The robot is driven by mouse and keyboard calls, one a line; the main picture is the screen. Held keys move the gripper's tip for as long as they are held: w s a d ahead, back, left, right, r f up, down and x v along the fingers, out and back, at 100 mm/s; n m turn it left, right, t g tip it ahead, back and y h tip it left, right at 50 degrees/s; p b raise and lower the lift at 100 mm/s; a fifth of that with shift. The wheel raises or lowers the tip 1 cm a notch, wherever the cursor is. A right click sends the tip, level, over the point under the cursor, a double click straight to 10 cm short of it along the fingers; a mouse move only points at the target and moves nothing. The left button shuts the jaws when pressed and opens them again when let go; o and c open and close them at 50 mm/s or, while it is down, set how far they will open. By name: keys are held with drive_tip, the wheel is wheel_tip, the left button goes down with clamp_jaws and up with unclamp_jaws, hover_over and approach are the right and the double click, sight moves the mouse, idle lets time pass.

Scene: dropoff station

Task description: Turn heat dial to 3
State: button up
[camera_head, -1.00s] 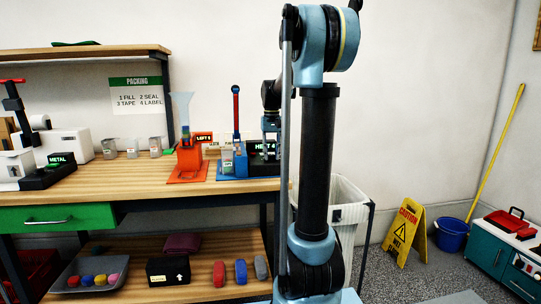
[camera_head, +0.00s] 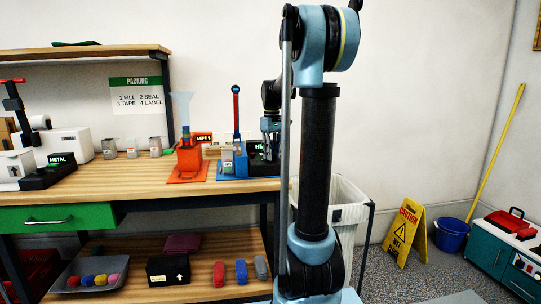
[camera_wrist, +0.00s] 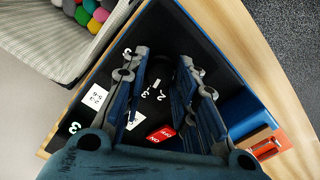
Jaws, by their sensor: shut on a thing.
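The heat dial's black panel (camera_wrist: 105,75) fills the middle of the wrist view, with white numerals on it. The same sealing station, with its blue base (camera_head: 232,176), stands at the right end of the bench in the head view. My gripper (camera_wrist: 166,62) reaches over this panel and is shut on the heat dial, which is mostly hidden between and under the fingers. Which number the dial points at cannot be read. In the head view my gripper (camera_head: 269,126) covers most of the display, leaving only an "H" readable.
A red switch (camera_wrist: 160,133) sits on the panel close to the fingers. An orange device (camera_head: 189,160) stands left of the station. A white bin (camera_head: 343,200) stands beside the bench's right end; a yellow caution sign (camera_head: 405,233) is on the floor.

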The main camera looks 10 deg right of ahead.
drive_tip(key=shift+w, duration=0.1)
drive_tip(key=o, duration=1.1)
wheel_tip(320, 180, up, 12)
drive_tip(key=shift+f, duration=0.1)
